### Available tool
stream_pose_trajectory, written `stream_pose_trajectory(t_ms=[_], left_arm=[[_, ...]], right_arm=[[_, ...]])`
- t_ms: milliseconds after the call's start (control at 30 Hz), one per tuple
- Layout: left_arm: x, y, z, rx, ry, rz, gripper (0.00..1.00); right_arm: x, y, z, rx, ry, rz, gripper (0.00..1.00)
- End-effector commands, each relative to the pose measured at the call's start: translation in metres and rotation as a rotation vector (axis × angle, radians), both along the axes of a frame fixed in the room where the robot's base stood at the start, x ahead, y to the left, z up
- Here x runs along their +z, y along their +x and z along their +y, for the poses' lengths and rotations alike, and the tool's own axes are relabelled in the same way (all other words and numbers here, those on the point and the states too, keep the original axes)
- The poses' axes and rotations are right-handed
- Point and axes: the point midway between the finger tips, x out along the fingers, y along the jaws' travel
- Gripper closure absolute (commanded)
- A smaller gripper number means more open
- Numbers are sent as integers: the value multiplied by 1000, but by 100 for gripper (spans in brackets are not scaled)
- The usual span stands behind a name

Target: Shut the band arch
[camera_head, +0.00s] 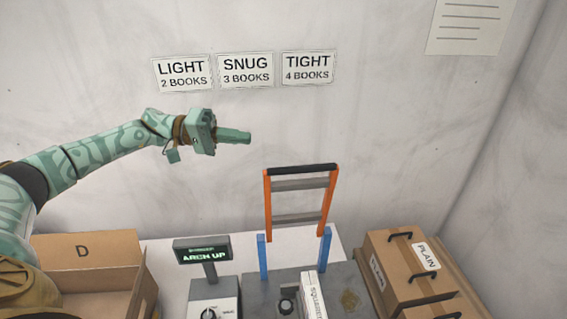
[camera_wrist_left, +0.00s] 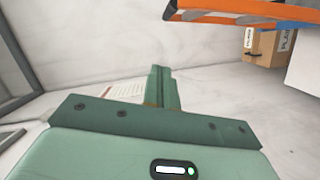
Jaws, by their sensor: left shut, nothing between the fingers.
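The band arch (camera_head: 328,205) is an orange frame with a black top bar and grey crossbars. It stands raised above two blue posts on a grey machine base (camera_head: 255,291) in the head view. A small display beside it (camera_head: 203,250) reads "ARCH UP". My left gripper (camera_head: 248,137) is shut and empty, up and to the left of the arch's top bar, apart from it. Its shut fingers (camera_wrist_left: 161,88) also show in the left wrist view, where part of the orange arch (camera_wrist_left: 245,8) crosses the top right. My right gripper is not in view.
Cardboard boxes marked PLAIN (camera_head: 395,262) with black handles stand at the right. Signs for LIGHT, SNUG (camera_head: 246,70) and TIGHT hang on the wall. The air around the arch's top is clear.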

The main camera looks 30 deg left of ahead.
Motion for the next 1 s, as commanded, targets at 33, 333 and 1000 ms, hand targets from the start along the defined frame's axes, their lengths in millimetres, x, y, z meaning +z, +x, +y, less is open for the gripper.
stream_pose_trajectory(t_ms=[33,333,1000], left_arm=[[-3,1,-1,0,-1,0,100],[-1,18,-41,-4,-3,-3,100],[-24,11,-113,0,0,-1,100]], right_arm=[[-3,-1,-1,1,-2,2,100],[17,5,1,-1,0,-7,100],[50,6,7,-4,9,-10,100]])
